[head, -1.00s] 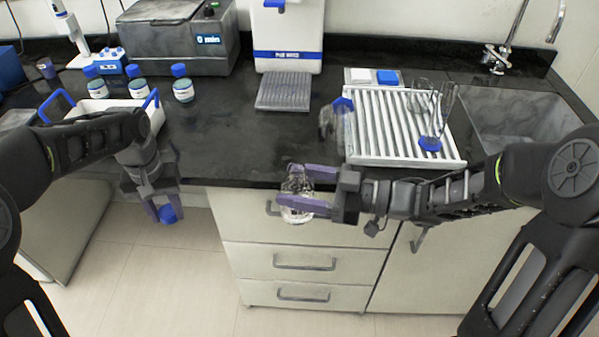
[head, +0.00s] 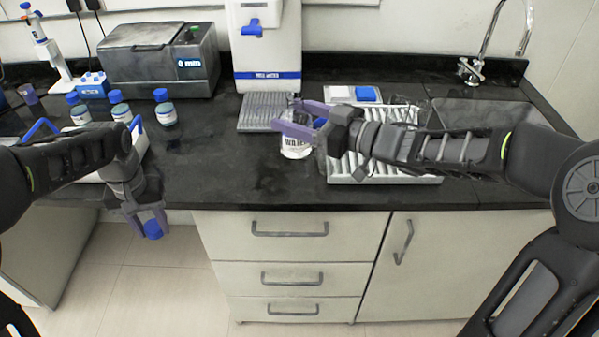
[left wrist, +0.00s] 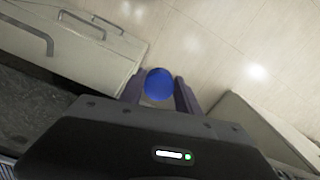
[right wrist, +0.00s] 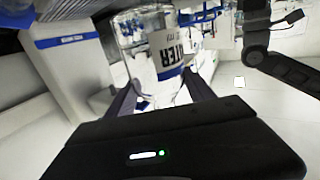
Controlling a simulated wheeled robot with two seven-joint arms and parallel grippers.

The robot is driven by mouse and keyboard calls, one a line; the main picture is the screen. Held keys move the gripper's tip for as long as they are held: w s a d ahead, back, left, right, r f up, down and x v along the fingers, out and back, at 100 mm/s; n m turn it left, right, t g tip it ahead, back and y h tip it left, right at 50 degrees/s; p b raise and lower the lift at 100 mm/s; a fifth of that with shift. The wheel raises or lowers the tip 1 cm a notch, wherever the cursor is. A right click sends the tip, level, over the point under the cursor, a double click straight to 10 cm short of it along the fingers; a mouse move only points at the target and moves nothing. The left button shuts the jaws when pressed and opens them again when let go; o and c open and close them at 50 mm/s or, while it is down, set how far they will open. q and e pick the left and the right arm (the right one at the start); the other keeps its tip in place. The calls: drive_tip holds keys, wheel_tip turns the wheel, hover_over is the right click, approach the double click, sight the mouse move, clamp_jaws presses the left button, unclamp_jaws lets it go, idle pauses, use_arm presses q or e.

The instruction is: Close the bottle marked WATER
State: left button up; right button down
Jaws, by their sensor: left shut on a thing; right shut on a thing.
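The clear bottle (head: 296,149) with a white label shows beside the dispenser in the head view. In the right wrist view, part of the word WATER reads on the bottle (right wrist: 168,56). My right gripper (head: 291,122) is shut on it, and the bottle looks about upright. I cannot tell from the head view if it touches the counter. The bottle's mouth is not clearly seen. My left gripper (head: 148,222) is shut on a blue cap (head: 153,229), in front of and below the counter edge. The cap (left wrist: 158,83) sits between its fingers in the left wrist view.
A white dispenser (head: 265,50) with a grey grille stands behind the bottle. A white ribbed rack (head: 400,177) lies right of it, partly behind my right arm. Several blue-capped bottles (head: 165,115) stand at the left. The counter (head: 225,170) between is clear.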

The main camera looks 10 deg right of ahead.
drive_tip(key=shift+w+d+r+t+h, duration=0.2)
drive_tip(key=shift+w+t+h, duration=0.2)
drive_tip(key=shift+w, duration=0.15)
drive_tip(key=shift+w+d+f+m, duration=0.2)
drive_tip(key=shift+w+d+m, duration=0.05)
drive_tip(key=shift+m, duration=0.05)
drive_tip(key=shift+f, duration=3.15)
drive_tip(key=shift+f, duration=1.9)
